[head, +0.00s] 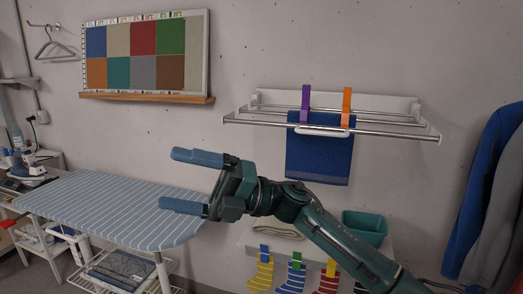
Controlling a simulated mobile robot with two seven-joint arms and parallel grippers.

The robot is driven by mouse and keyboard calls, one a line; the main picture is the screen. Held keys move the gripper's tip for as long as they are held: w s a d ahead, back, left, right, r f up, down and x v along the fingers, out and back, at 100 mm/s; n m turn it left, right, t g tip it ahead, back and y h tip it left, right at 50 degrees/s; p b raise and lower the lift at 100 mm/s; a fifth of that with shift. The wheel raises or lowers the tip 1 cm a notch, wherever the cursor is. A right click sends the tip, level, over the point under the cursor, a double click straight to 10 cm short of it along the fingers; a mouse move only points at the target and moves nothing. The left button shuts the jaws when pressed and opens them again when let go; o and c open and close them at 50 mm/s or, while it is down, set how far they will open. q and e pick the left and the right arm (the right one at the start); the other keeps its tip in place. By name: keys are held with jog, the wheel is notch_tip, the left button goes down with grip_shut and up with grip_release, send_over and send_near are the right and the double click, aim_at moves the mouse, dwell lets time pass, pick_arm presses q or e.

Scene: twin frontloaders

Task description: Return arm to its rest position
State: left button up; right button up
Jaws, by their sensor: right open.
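My right gripper (186,181) is in the middle of the head view, with its arm coming in from the lower right. Its two blue-grey fingers point left and stand wide apart. Nothing is between them. The gripper appears in front of the wall and overlaps the right end of the striped ironing board (110,208) in the picture. My left gripper is not in the picture.
A wall rack (390,125) holds a blue towel (319,160) with a purple clip (305,104) and an orange clip (346,107). Below are clipped socks (290,278) and a teal bin (364,228). Blue and grey garments (490,200) hang at right. A colour board (145,55) is upper left.

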jog(key=w+d+f+m+t+h, duration=0.1)
jog(key=d+f+m+t+h, duration=0.6)
jog(key=f+m+t, duration=0.6)
jog(key=w+d+f+m+t+h, duration=0.1)
jog(key=d+f+m+t+h, duration=0.3)
jog(key=d+f+m+t, duration=1)
jog(key=s+d+f+m+g+h, duration=0.3)
jog(key=s+f+m+g, duration=0.2)
jog(key=s+f, duration=0.5)
jog(key=s+d+f+m+g+h, duration=0.3)
jog(key=s+f+m+g, duration=0.3)
jog(key=s+f+m, duration=0.2)
notch_tip(320, 180, down, 4)
jog(key=shift+s+d+r+g+h, duration=0.35)
jog(key=shift+s+h, duration=0.25)
jog(key=shift+s, duration=0.35)
jog(key=shift+f, duration=0.1)
